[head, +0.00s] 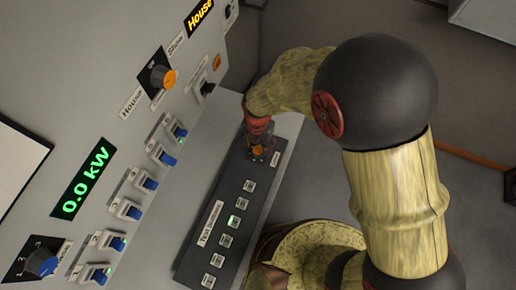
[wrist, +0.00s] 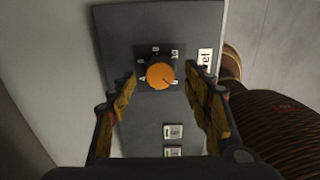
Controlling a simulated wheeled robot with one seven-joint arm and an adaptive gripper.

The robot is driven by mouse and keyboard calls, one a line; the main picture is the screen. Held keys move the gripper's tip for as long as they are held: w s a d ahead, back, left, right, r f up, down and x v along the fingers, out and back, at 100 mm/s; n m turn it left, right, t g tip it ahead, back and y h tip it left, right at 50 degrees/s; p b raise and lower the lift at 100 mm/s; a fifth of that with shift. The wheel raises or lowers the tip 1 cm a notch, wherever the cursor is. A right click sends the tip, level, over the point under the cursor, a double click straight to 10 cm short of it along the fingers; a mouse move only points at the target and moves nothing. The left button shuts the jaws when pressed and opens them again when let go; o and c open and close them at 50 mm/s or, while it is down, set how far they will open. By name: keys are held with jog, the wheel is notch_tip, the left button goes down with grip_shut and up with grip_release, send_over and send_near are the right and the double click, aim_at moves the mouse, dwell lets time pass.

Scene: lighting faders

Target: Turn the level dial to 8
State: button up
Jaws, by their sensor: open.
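The level dial (wrist: 160,75) is an orange round knob on a dark square plate with small white scale marks around it. A dark line on the knob appears to run toward its lower right; I cannot read the exact value. In the head view the dial (head: 258,152) sits at the far end of the sloped dark panel. My gripper (wrist: 160,92) is open, with one finger on each side of the knob in the wrist view and visible gaps. Its depth relative to the knob is unclear. In the head view my gripper (head: 258,132) is just above the dial.
Several square buttons (head: 228,240) line the dark panel (head: 190,262), one lit green. The upright panel bears blue-tipped switches (head: 150,184), an orange-tipped knob (head: 168,78), a blue knob (head: 42,263) and a green "0.0 kW" display (head: 83,180).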

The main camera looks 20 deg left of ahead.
aim_at(258, 151)
jog(key=shift+f, duration=1.25)
jog(key=shift+c, duration=0.9)
jog(key=c, duration=1)
